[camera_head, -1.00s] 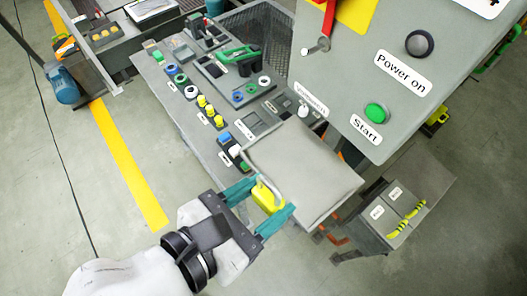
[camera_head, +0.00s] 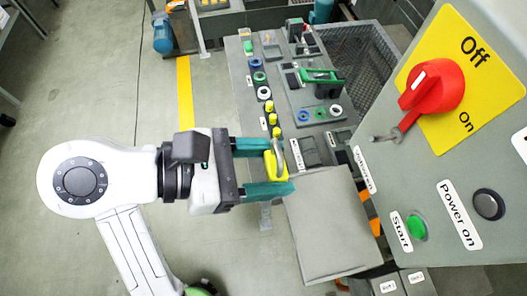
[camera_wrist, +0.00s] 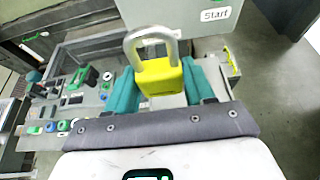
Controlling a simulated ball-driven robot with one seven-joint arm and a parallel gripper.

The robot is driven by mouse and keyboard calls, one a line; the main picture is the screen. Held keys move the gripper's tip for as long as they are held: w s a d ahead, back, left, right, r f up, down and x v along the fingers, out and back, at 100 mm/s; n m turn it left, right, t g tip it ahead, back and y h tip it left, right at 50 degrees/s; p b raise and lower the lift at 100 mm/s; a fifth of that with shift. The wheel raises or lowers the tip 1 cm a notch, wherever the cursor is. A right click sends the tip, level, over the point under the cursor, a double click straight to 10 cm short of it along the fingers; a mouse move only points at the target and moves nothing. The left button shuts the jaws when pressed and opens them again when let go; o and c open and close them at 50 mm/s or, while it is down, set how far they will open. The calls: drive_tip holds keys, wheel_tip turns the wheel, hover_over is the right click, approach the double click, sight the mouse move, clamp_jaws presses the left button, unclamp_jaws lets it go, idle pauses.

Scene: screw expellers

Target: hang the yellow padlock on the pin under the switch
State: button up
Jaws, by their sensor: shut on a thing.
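My gripper (camera_head: 281,168) is shut on the yellow padlock (camera_head: 271,166), whose body sits between the two teal fingers. In the wrist view the padlock (camera_wrist: 160,80) stands upright with its grey shackle pointing away from my gripper. The red switch (camera_head: 433,86) is on a yellow plate marked Off and On, on the grey panel at the right. The metal pin (camera_head: 386,137) sticks out of the panel below the switch. The padlock is left of the pin in the picture and apart from it.
The panel also bears a green Start button (camera_head: 416,227) and a black Power on button (camera_head: 488,205). A grey table (camera_head: 245,95) with buttons and tools lies behind the padlock. A flat grey box (camera_head: 330,225) is beside the gripper. Open floor is at left.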

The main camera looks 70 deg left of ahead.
drive_tip(key=b, duration=0.3)
approach(383, 151)
drive_tip(key=shift+s+f, duration=1.2)
drive_tip(key=shift+s, duration=0.3)
drive_tip(key=shift+w+r+b, duration=0.15)
drive_tip(key=shift+w+b, duration=0.45)
drive_tip(key=shift+w, duration=0.55)
drive_tip(key=shift+w+d+p, duration=0.15)
drive_tip(key=shift+w+p, duration=1.55)
drive_tip(key=shift+w+d+p, duration=0.1)
drive_tip(key=shift+w+p, duration=1.6)
drive_tip(key=shift+w, duration=0.05)
drive_tip(key=shift+w+f, duration=0.1)
drive_tip(key=shift+f, duration=0.15)
